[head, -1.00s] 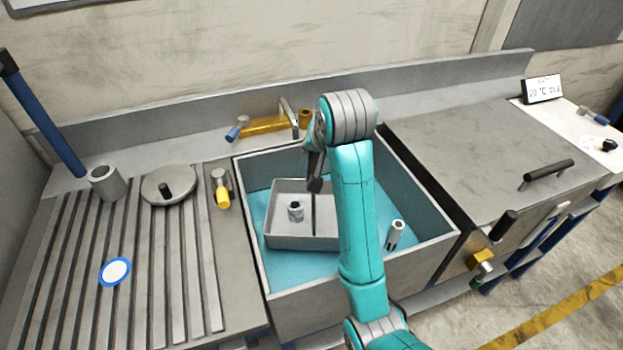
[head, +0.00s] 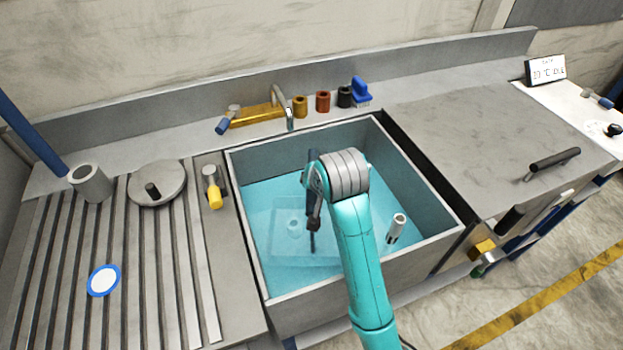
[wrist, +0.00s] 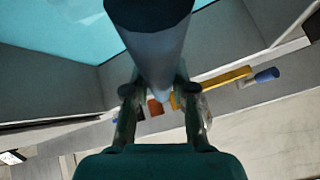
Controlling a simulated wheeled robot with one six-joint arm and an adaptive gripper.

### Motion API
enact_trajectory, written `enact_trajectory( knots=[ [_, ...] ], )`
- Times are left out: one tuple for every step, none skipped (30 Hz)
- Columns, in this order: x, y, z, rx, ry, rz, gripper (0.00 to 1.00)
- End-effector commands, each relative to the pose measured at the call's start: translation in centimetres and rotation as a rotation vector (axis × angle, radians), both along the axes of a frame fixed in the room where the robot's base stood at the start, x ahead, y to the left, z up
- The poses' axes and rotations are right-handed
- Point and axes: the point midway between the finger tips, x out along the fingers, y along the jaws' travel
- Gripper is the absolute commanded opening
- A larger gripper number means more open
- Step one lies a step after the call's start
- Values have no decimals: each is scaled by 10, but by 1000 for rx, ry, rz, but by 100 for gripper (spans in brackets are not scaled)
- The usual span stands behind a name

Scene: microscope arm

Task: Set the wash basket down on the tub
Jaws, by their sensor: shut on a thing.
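The wash basket (head: 278,250) shows faintly through the blue water in the left and middle of the tub. A small ring-shaped part shows dimly inside it. The tub (head: 310,313) is a grey rectangular sink. My gripper (head: 314,224) reaches down into the tub over the basket and is shut on its upright handle. In the wrist view my gripper (wrist: 160,95) has its fingers either side of a thick grey post (wrist: 152,45). The water and my arm hide the basket's right side, and I cannot tell whether its base touches the tub floor.
A white-grey cylinder (head: 396,228) stands at the tub's right. A tap (head: 288,105), several coloured cylinders and a blue brush (head: 360,92) line the back ledge. A ribbed drainboard (head: 150,270) lies left with a round lid (head: 157,184) and a cup (head: 90,183). A grey counter (head: 490,135) lies right.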

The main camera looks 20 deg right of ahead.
Motion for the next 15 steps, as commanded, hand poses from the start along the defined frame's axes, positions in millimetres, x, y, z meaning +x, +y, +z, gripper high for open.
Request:
enact_trajectory(
  knots=[
    [-3,1,-5,0,-1,0,0],
    [-4,1,-7,0,-1,0,0],
    [-6,1,-10,0,-2,0,0],
    [-7,1,-11,0,-3,0,0],
    [-7,1,-13,0,-3,0,0],
    [-8,1,-13,0,-4,0,0],
    [-8,1,-14,0,-4,0,0],
    [-8,1,-14,0,-4,0,0],
    [-8,1,-14,0,-4,0,0],
    [-8,1,-13,0,-4,0,0],
    [-8,1,-13,0,-4,0,0],
    [-8,1,-13,0,-4,0,0],
    [-8,1,-13,0,-4,0,0],
    [-8,1,-13,0,-4,0,0],
    [-8,1,-14,0,-4,0,0]
  ],
)
